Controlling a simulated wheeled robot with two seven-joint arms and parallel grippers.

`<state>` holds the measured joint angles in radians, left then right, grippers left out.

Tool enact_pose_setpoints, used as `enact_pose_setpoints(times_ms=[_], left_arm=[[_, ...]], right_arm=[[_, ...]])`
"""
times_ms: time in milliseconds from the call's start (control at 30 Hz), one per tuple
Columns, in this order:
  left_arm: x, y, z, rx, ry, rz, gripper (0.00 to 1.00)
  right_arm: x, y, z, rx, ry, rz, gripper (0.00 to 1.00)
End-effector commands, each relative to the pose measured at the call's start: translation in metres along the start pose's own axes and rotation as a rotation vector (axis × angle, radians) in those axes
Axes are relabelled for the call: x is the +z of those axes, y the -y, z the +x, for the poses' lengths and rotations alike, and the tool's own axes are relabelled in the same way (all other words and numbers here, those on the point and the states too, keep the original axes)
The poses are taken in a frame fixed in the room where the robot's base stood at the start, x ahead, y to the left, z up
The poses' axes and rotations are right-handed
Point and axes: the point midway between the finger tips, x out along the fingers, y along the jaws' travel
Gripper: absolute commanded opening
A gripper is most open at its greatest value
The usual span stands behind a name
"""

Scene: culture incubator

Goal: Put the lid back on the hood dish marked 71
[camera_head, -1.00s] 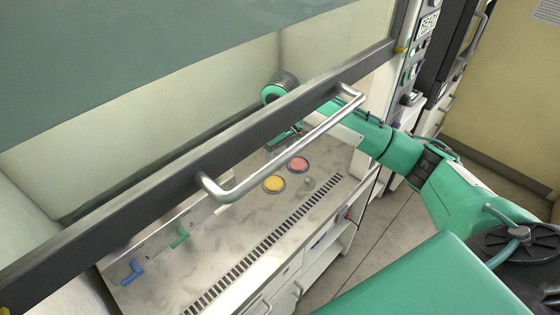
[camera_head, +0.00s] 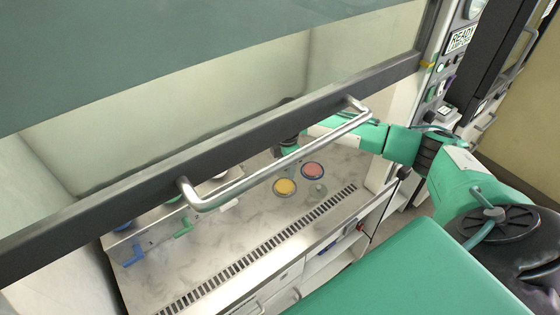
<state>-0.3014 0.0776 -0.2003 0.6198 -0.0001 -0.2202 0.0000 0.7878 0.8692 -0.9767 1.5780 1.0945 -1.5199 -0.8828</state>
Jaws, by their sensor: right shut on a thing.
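Two round dishes lie on the hood's work surface, a yellow one (camera_head: 285,187) and a pink one (camera_head: 312,170) just behind and to its right. I cannot read a marking on either. A small greyish clear round thing (camera_head: 318,188) lies in front of the pink dish; I cannot tell whether it is a lid. My right gripper (camera_head: 287,152) is inside the hood, behind and left of the pink dish, partly hidden by the sash edge and handle. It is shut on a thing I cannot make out. My left gripper is not in view.
The hood's sash frame (camera_head: 240,137) and its silver handle (camera_head: 270,168) cross in front of the work area. A slotted vent (camera_head: 262,248) runs along the front edge. Green (camera_head: 183,229) and blue (camera_head: 134,255) taps are at left. The marble surface (camera_head: 215,250) between is clear.

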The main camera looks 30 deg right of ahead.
Motion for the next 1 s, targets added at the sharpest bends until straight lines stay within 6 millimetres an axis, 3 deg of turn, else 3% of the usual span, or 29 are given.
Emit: enact_pose_setpoints(times_ms=[367, 800, 1000], left_arm=[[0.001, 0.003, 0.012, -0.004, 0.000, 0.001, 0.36], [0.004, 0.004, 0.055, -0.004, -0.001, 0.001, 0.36], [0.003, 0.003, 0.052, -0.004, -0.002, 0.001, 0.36]], right_arm=[[0.004, 0.000, 0.014, 0.001, 0.001, -0.041, 0.36], [0.003, 0.001, 0.050, 0.001, 0.001, -0.041, 0.36], [0.003, 0.000, 0.062, 0.001, 0.001, -0.040, 0.36]])
